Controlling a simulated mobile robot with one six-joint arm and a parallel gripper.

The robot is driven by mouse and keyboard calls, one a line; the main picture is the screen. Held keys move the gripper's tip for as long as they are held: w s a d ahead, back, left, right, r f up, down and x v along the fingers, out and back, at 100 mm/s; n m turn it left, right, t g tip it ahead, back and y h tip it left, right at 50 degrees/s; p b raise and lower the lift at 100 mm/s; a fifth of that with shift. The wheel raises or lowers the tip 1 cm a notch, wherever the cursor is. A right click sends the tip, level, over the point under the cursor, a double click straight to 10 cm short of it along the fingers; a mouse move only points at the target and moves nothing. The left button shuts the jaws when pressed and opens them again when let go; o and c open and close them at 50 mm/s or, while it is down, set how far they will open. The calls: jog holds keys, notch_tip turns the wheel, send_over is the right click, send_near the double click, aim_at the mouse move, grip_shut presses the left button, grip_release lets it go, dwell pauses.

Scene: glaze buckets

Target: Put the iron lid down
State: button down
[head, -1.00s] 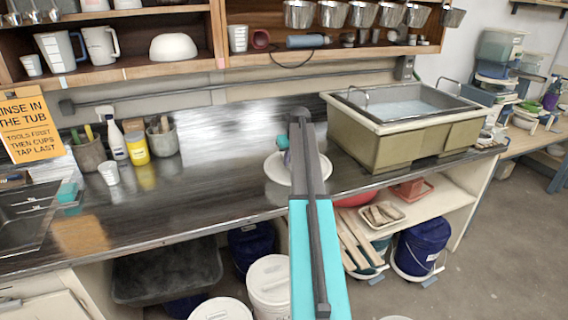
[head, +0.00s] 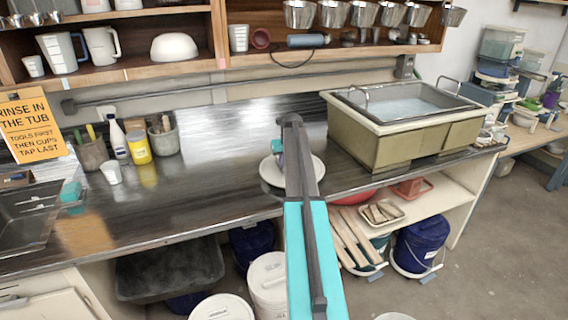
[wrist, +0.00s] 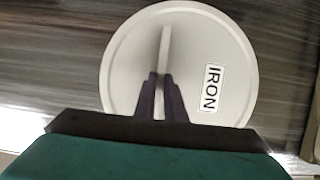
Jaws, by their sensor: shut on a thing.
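The iron lid (wrist: 185,45) is a round, pale disc with a raised bar handle and a label reading IRON. In the wrist view my gripper (wrist: 162,82) is shut on the bar handle, with its dark fingers on either side. In the head view the lid (head: 316,173) shows over the dark counter, left of the tub, partly hidden behind my arm. I cannot tell whether it touches the counter. My gripper (head: 278,147) is mostly hidden by the arm there.
The counter (head: 215,190) is clear left of the lid. The beige tub (head: 385,145) stands close on the right. Cups, a yellow jar (head: 137,147) and a sink (head: 25,215) are further left. White buckets (head: 268,285) and a blue bucket (head: 420,243) stand below.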

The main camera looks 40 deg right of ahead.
jog(key=shift+f, duration=0.45)
jog(key=shift+f, duration=0.15)
jog(key=c, duration=1.8)
grip_release()
jog(key=shift+r, duration=0.25)
jog(key=shift+b+v, duration=1.6)
jog(key=shift+v, duration=4.3)
jog(key=shift+s, duration=0.15)
